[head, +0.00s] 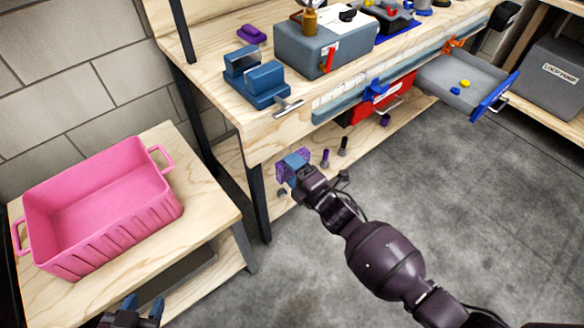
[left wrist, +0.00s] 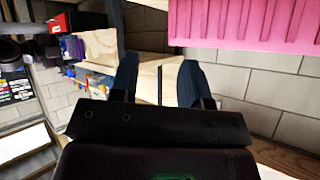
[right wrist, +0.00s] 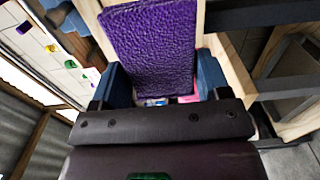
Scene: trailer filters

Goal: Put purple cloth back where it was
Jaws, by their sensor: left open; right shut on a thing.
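The purple cloth (right wrist: 150,48) is a textured sheet between the blue fingers of my right gripper (right wrist: 165,82) in the right wrist view. In the head view the cloth (head: 282,173) shows at the tip of my right gripper (head: 295,163), in front of the workbench's lower shelf and below the bench top. My right gripper is shut on it. My left gripper (head: 142,306) is open and empty at the bottom left of the head view, near the low table's front edge. Its spread fingers (left wrist: 158,82) show in the left wrist view.
A pink bin (head: 105,195), empty, stands on the low wooden table (head: 205,225) at left. The bench top holds a blue vise (head: 256,82), a grey toolbox (head: 322,48) and a small purple item (head: 251,33). A grey drawer (head: 462,75) stands open. Floor at right is clear.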

